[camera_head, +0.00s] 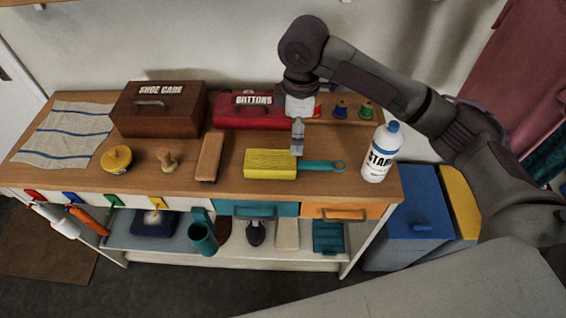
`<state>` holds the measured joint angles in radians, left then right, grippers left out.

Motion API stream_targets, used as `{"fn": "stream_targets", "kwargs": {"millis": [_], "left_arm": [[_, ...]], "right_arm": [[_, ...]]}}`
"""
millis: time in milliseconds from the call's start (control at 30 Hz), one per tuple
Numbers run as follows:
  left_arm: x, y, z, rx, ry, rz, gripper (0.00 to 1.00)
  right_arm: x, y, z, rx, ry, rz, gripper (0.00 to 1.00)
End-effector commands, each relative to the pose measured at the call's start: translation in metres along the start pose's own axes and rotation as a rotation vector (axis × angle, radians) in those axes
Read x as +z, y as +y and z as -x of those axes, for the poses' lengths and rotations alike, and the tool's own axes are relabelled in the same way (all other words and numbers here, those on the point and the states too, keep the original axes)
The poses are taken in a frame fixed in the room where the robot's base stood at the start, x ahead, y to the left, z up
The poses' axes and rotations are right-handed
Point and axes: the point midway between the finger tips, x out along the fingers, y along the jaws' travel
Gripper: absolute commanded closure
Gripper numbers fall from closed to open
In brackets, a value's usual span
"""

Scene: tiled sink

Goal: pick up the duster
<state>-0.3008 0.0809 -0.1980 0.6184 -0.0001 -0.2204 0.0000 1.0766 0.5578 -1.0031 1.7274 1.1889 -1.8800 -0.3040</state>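The duster has a yellow ribbed head (270,164) and a teal handle (321,165) ending in a loop at the right. It lies flat near the front edge of the wooden worktop. My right gripper (297,146) points down from above, just behind the place where the head meets the handle. Its fingers overlap in this view, so their gap is hidden. I cannot tell whether they touch the duster. My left gripper is not in view.
A white bottle (380,153) stands right of the duster's handle. A wooden block or brush (210,157) lies left of the head. A red buttons box (243,112), a brown shoe care box (157,110) and thread spools (341,110) stand behind.

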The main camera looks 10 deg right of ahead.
Motion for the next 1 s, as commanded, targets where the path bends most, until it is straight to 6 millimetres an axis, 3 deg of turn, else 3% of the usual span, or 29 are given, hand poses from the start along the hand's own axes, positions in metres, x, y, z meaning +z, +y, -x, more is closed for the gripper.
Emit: {"fn": "stream_targets", "kwargs": {"millis": [67,167,500,767,1000], "left_arm": [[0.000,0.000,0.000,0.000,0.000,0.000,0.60],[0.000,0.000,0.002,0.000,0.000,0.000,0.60],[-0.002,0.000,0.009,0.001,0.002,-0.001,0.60],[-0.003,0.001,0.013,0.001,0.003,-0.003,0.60],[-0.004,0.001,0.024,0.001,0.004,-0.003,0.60]], "right_arm": [[0.005,0.006,0.008,0.000,-0.016,-0.001,0.00],[0.007,0.007,0.002,-0.006,-0.022,-0.001,0.00],[0.007,0.007,-0.061,-0.005,-0.021,0.000,0.00],[0.007,0.007,-0.080,-0.003,-0.020,0.000,0.00],[0.004,0.009,-0.115,-0.004,-0.021,0.000,0.00]]}}
